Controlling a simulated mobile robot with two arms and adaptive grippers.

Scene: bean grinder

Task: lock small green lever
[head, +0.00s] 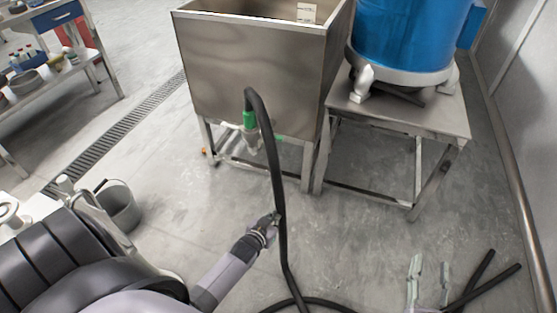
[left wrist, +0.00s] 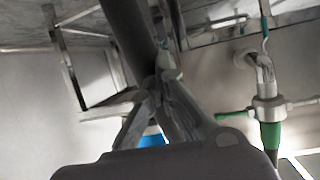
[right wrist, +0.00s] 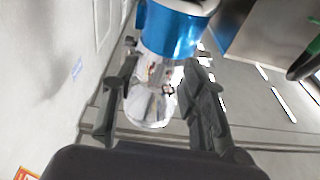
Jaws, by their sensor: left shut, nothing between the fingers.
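The small green lever (head: 279,137) sticks out from the valve (head: 252,138) under the steel tank; it also shows in the left wrist view (left wrist: 233,114), left of the pipe. A green fitting (head: 249,119) joins the pipework to a black hose (head: 272,160). My left gripper (head: 274,218) is shut and empty, low in front of the tank and close to the hose. In the left wrist view its fingertips (left wrist: 158,84) lie over the hose, apart from the lever; contact with the hose is unclear. My right gripper (right wrist: 160,78) is open in the right wrist view.
The steel tank (head: 250,60) stands on legs. A blue machine (head: 405,35) sits on a metal stand (head: 400,115) at the right, beside a wall. A grey bucket (head: 120,208) is at the left. The hose loops over the floor in front.

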